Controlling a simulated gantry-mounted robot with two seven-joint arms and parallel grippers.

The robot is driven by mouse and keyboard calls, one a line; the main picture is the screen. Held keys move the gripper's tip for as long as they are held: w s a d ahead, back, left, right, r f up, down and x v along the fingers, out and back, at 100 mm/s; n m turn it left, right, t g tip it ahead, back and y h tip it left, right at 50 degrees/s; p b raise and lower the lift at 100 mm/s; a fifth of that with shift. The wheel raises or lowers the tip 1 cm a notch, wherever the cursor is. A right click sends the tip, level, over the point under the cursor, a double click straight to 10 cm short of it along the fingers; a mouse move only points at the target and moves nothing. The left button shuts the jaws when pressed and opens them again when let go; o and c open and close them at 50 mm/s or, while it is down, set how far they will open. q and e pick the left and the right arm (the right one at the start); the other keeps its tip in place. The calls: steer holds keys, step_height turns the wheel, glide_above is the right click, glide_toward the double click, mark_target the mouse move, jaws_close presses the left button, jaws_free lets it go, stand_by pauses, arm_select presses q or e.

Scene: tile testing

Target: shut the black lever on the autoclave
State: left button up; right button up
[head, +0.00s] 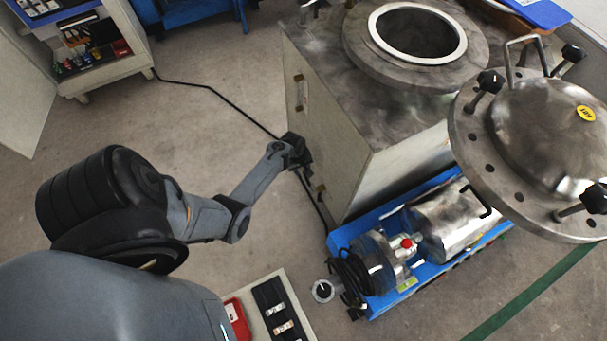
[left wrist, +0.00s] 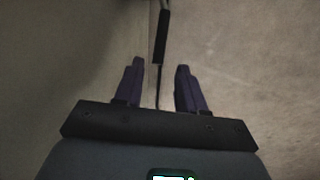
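The autoclave (head: 385,135) is a steel cabinet with a round open mouth in its top. Its round lid (head: 470,125) is swung out to the right and carries black-knobbed clamps (head: 488,82). My left gripper (head: 300,153) is beside the cabinet's front left face, near its small latches. In the left wrist view my gripper (left wrist: 158,78) has its two fingers apart with nothing held between them. A black bar (left wrist: 161,37) shows just beyond the fingertips; I cannot tell for certain that it is the lever. My right gripper is out of view.
A blue-based pump unit (head: 350,240) stands at the cabinet's right foot. A black cable (head: 215,90) crosses the floor behind my gripper. A shelf unit (head: 100,60) is at upper left, and a tray (head: 258,290) lies at the bottom. Floor left of the cabinet is mostly clear.

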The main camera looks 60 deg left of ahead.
mark_target(304, 171)
arm_select(q)
steer(key=f, duration=0.1)
steer(key=f+b, duration=0.1)
steer(key=shift+w+f, duration=0.3)
steer(key=shift+w, duration=0.05)
steer(key=shift+f+b, duration=0.65)
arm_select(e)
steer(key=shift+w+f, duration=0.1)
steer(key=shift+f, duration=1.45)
arm_select(q)
steer(key=shift+w, duration=0.1)
steer(key=shift+c, duration=0.2)
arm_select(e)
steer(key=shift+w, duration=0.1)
arm_select(q)
jaws_close()
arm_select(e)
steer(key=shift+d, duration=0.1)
